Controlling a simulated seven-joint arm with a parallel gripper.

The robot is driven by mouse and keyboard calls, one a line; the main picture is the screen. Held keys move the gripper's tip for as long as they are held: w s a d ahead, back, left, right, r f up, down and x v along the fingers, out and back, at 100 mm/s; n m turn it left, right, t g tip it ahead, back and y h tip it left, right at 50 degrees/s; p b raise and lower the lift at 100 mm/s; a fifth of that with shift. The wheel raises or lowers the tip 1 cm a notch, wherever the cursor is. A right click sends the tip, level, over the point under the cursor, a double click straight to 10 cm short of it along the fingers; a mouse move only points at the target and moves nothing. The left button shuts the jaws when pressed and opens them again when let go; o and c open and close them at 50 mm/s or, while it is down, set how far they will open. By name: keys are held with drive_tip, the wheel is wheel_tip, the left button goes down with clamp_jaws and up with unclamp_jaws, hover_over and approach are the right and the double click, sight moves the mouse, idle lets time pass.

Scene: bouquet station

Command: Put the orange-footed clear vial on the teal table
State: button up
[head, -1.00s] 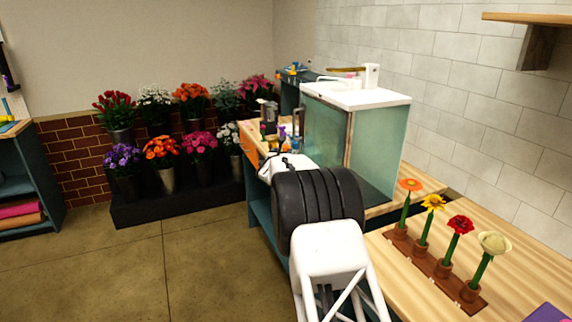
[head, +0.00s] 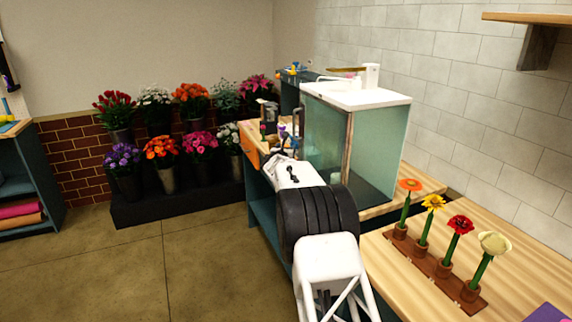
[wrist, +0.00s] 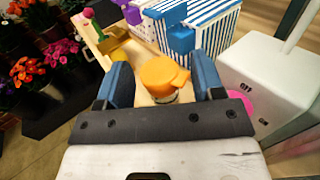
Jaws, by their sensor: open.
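An orange-topped piece (wrist: 163,75) stands between my gripper's fingers in the wrist view, with a small pale, clear-looking part below it. It looks like the orange-footed vial, but most of its body is hidden. My gripper (wrist: 163,82) is open, its two blue fingers on either side of the piece with a gap visible at each side. In the head view my gripper (head: 283,148) is over the far end of the wooden counter, and the vial cannot be made out there. A teal table-like unit (head: 290,92) stands at the back, with small items on top.
Blue-striped boxes (wrist: 210,22), a blue block (wrist: 181,39) and a yellow object (wrist: 116,52) lie beyond the fingers. A white box marked ON and OFF (wrist: 245,85) stands close at right. A glass-sided cabinet (head: 375,150) stands beside my arm. Flower buckets (head: 165,178) are at left.

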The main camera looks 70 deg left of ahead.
drive_tip(key=shift+c, duration=0.3)
clamp_jaws()
idle(0.5)
